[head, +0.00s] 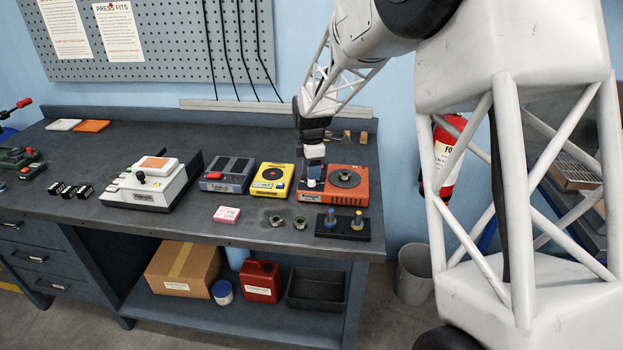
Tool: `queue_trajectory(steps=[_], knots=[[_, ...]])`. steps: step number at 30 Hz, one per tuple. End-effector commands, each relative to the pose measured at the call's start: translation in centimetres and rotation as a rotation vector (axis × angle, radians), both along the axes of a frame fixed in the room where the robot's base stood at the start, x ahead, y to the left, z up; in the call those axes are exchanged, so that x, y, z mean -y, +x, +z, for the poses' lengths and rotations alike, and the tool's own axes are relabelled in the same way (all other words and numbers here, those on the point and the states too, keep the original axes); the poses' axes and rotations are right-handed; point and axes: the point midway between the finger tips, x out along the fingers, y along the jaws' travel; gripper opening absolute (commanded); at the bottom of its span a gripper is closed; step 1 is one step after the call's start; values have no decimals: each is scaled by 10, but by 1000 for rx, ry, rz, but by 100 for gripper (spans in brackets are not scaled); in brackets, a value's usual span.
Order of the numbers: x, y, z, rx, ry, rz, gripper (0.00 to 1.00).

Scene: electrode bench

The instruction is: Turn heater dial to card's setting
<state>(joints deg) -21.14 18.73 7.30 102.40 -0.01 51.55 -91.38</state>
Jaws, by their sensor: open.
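The orange-red heater (355,195) stands at the right of the bench, with a dark round plate (344,178) on its top. My gripper (313,181) points down at the left part of the heater's top, open. The dial is not clearly seen; my gripper covers that part of the heater. I cannot tell whether the fingers touch anything there. A small pink card (227,214) with dark lettering lies on the bench in front of the blue-grey unit. Its writing is too small to read surely.
A yellow unit (272,180) stands just left of the heater, then a blue-grey unit (228,175) and a white press (150,186). In front of the heater are two small round metal parts (288,221) and a black block with two pegs (343,226). The front bench strip is mostly clear.

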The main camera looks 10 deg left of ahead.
Motion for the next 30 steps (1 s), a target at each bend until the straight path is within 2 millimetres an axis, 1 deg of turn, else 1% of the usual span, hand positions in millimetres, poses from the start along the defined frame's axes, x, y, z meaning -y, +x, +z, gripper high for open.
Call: queue_trajectory(steps=[3,9,15,22,23,30], knots=[[0,0,-16,-2,-1,0,53],[0,0,-34,-1,0,0,53],[0,0,-41,0,0,0,53],[0,0,-41,0,0,0,53],[0,0,-41,0,0,0,51],[0,0,-41,0,0,0,14]])
